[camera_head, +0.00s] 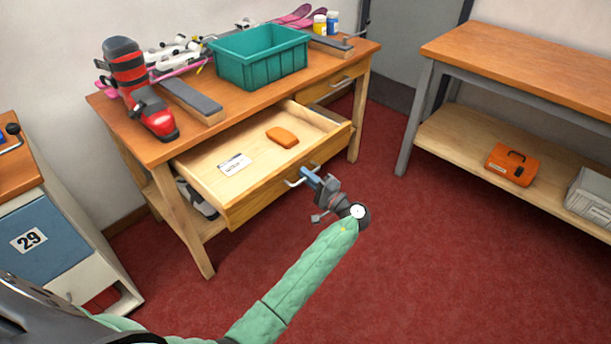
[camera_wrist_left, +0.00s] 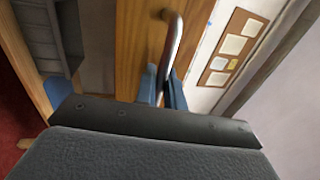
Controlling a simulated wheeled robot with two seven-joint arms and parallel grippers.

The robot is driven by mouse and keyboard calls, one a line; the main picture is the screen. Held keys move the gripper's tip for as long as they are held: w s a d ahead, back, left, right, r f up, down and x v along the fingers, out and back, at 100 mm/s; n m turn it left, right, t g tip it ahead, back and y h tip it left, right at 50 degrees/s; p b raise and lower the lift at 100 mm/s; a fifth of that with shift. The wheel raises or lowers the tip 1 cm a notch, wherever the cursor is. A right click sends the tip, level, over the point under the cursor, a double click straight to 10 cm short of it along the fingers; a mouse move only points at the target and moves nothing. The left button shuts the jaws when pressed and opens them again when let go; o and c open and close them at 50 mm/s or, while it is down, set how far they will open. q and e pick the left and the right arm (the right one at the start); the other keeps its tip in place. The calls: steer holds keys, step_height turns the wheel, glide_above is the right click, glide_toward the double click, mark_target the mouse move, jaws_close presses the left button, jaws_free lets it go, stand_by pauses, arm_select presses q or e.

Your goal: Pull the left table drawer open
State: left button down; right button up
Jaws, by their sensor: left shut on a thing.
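The left table drawer (camera_head: 262,198) is pulled well out from under the wooden table (camera_head: 120,137). Inside it lie an orange-brown block (camera_head: 282,137) and a white card (camera_head: 235,164). My left gripper (camera_head: 308,175) is shut on the metal bar handle (camera_head: 293,183) on the drawer's front. In the left wrist view the handle (camera_wrist_left: 172,45) runs down between the blue fingers (camera_wrist_left: 160,88) of the gripper. The right gripper is not in view.
On the tabletop stand a red and black ski boot (camera_head: 130,80), a teal bin (camera_head: 258,57) and two small bottles (camera_head: 325,22). A second drawer (camera_head: 333,86) at the right is closed. The red carpet (camera_head: 430,250) is clear in front. A bench (camera_head: 520,70) stands at right.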

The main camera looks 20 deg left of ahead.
arm_select(q)
steer(key=c, duration=1.7)
jaws_free()
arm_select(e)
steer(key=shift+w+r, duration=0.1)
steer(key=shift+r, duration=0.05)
